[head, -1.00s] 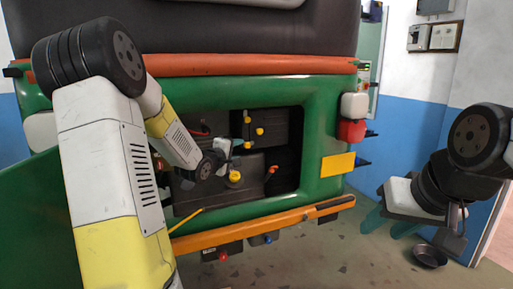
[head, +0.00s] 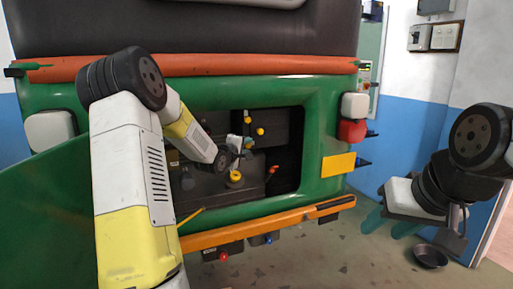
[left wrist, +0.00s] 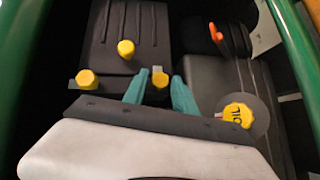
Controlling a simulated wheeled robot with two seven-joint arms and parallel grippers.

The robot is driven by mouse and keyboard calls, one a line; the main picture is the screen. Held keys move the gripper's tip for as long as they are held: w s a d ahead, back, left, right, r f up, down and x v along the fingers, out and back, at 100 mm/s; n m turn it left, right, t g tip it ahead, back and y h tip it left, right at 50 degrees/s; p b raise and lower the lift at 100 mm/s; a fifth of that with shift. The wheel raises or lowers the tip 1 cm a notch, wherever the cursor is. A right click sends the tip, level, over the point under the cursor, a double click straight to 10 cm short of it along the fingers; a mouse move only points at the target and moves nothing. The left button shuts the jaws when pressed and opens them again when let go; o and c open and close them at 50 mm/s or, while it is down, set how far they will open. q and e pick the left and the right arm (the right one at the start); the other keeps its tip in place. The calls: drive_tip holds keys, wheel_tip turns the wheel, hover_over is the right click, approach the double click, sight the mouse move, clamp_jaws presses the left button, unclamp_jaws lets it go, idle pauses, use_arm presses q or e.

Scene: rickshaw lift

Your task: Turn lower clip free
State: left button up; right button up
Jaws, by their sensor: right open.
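The lower clip (left wrist: 160,80), with a yellow knob, sits between the two teal fingers of my left gripper (left wrist: 160,88) in the left wrist view. The fingers stand on both sides of it with small gaps, so they look open around it. In the head view my left gripper (head: 240,147) is inside the rear opening of the green rickshaw (head: 315,125) and partly hides this clip. Two other yellow knobs (head: 248,119) and (head: 260,131) show above it. My right gripper (head: 391,224) is open and empty at the right, away from the rickshaw.
A yellow oil cap (head: 236,177) is below the clips and close to my left gripper; it also shows in the wrist view (left wrist: 237,116). An orange-tipped handle (head: 272,170) stands to its right. The opening's green edges surround my left arm. A dark bowl (head: 430,256) is on the floor.

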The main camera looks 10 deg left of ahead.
use_arm(q)
clamp_jaws()
drive_tip(key=shift+r+m, duration=0.1)
drive_tip(key=shift+m, duration=0.2)
drive_tip(key=m+g, duration=0.1)
drive_tip(key=m+g+y, duration=0.1)
drive_tip(key=shift+w+d+r+g, duration=0.1)
drive_tip(key=shift+d+r+g, duration=0.1)
drive_tip(key=shift+g, duration=0.1)
drive_tip(key=shift+d+r+m+g+y, duration=0.1)
drive_tip(key=shift+d+m+g+y, duration=0.1)
drive_tip(key=shift+m+g+y, duration=0.8)
drive_tip(key=m+g+y, duration=0.2)
drive_tip(key=y, duration=0.1)
drive_tip(key=shift+w+d+r+g, duration=0.1)
drive_tip(key=shift+w+g, duration=0.1)
drive_tip(key=shift+g, duration=0.2)
drive_tip(key=m+g+y, duration=0.1)
drive_tip(key=g+y, duration=0.1)
drive_tip(key=y, duration=0.1)
drive_tip(key=shift+w+d+m, duration=0.1)
drive_tip(key=shift+m, duration=0.3)
